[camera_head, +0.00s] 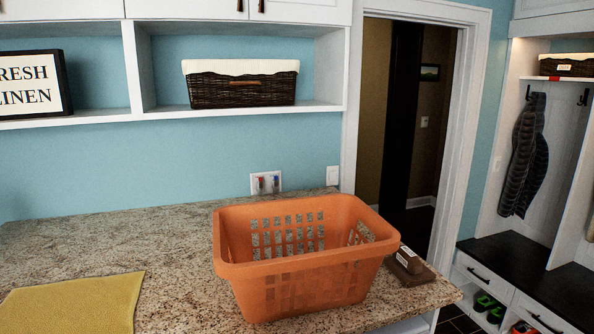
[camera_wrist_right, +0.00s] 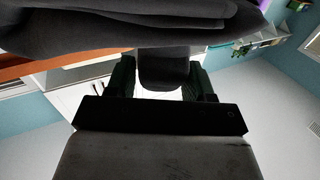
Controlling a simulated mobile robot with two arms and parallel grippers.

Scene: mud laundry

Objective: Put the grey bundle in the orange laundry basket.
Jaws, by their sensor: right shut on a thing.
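The orange laundry basket (camera_head: 300,285) stands upright on the granite counter in the head view. Its visible inside looks empty; part of its floor is hidden by the front wall. The grey bundle (camera_wrist_right: 130,28) is dark, folded cloth across the top of the right wrist view. My right gripper (camera_wrist_right: 165,82) is shut on a part of the bundle that hangs between its fingers. Neither the bundle nor my grippers show in the head view, so their distance from the basket cannot be told.
A yellow cloth (camera_head: 75,305) lies on the counter (camera_head: 140,235) to the left, with bare counter between it and the basket. A small brown object (camera_head: 408,265) sits close by the basket's right side. A shelf with a wicker basket (camera_head: 243,90) hangs above.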

